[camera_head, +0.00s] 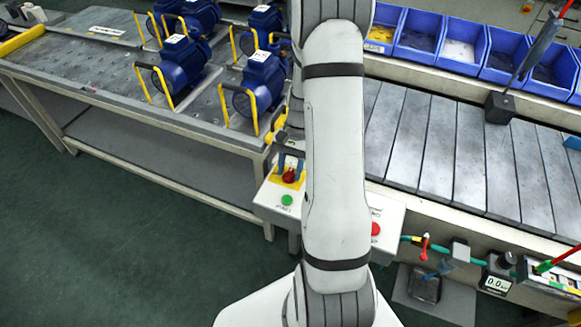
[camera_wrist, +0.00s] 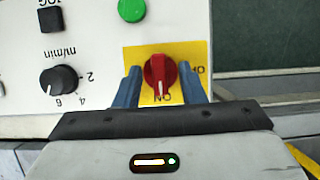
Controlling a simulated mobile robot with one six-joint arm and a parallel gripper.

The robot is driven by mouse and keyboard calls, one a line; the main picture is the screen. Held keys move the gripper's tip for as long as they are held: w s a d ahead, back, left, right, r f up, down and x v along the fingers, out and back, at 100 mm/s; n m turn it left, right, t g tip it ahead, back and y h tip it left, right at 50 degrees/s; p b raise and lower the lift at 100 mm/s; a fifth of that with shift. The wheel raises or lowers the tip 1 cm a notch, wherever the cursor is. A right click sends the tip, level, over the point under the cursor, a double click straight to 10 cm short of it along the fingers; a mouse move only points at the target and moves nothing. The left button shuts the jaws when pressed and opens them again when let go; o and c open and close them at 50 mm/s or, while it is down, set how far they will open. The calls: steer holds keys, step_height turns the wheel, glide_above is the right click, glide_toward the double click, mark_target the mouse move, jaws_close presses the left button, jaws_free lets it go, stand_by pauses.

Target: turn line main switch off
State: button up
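The line main switch is a red rotary knob (camera_wrist: 160,76) on a yellow plate (camera_wrist: 147,52), seen upside down in the wrist view. Its white mark points at the ON label; an OFF label, partly hidden by a finger, is at the right. In the head view the red knob (camera_head: 289,176) sits on a white control box (camera_head: 268,197) left of my arm. My gripper (camera_wrist: 159,72) is open, with one blue finger on each side of the knob. Gaps show between the fingers and the knob; contact cannot be told. In the head view the fingers partly hide the plate.
A green button (camera_wrist: 131,10), a black JOG button (camera_wrist: 50,19) and a black speed dial (camera_wrist: 59,80) are on the same panel. A red button (camera_head: 375,228) is right of my arm. Blue pumps (camera_head: 263,78) stand on the left table; a slatted conveyor (camera_head: 450,145) is at the right.

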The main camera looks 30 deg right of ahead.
jaws_close()
stand_by(0.5)
steer(key=n+g+h, duration=0.1)
steer(key=n, duration=0.3)
steer(key=shift+w+a+n, duration=0.1)
steer(key=shift+n, duration=0.2)
steer(key=n+h, duration=0.1)
steer(key=n, duration=0.1)
steer(key=n+h+b, duration=0.1)
steer(key=n, duration=0.1)
steer(key=shift+a+n+g, duration=0.15)
steer(key=shift+n+g, duration=0.15)
steer(key=n, duration=0.2)
steer(key=n+h, duration=0.1)
steer(key=n, duration=0.1)
steer(key=shift+a+h, duration=0.1)
steer(key=shift+h, duration=0.2)
steer(key=shift+a+n+t+h+b, duration=0.1)
steer(key=shift+n+t+h+b, duration=0.4)
steer(key=shift+n, duration=1.9)
steer(key=shift+h, duration=0.3)
